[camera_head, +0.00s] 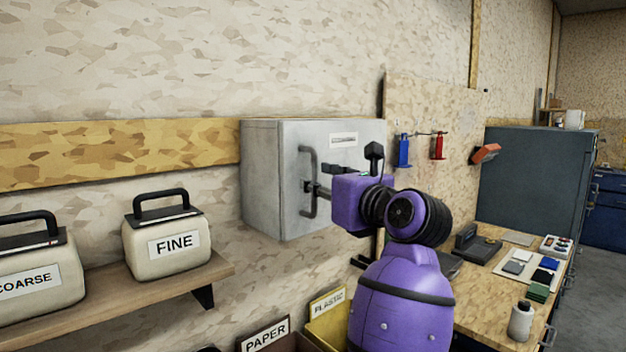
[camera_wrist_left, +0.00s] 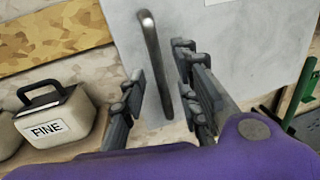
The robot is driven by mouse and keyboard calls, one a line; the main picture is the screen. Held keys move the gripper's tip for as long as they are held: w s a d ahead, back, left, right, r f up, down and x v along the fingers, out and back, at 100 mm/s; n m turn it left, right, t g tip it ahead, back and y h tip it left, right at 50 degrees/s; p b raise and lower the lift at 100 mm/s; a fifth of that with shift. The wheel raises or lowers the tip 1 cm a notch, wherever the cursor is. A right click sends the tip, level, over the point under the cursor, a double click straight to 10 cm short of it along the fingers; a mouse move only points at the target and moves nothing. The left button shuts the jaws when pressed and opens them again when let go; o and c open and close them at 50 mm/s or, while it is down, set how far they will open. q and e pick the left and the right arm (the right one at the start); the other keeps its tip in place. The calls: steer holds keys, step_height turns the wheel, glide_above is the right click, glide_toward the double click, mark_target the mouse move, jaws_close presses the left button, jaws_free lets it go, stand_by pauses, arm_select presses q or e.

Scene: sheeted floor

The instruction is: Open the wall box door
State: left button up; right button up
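The grey metal wall box (camera_head: 261,180) hangs on the wall, and its door (camera_head: 340,150) looks shut. A vertical bar handle (camera_head: 305,158) is on the door's left side. My left gripper (camera_head: 313,188) is at the handle, in front of the door. In the left wrist view the handle (camera_wrist_left: 152,50) runs down between the two spread fingers of my left gripper (camera_wrist_left: 158,76). Gaps show on both sides of the bar, so the gripper looks open around it. My purple left arm hides the door's lower right part. My right gripper is not in view.
A shelf (camera_head: 150,289) with cases labelled FINE (camera_head: 165,246) and COARSE (camera_head: 40,272) is at the left. Labelled bins (camera_head: 328,322) stand below the box. A workbench (camera_head: 490,312) and a pegboard (camera_head: 425,105) with hung tools are at the right.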

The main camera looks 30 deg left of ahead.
arm_select(q)
steer(key=shift+x, duration=1.2)
jaws_close()
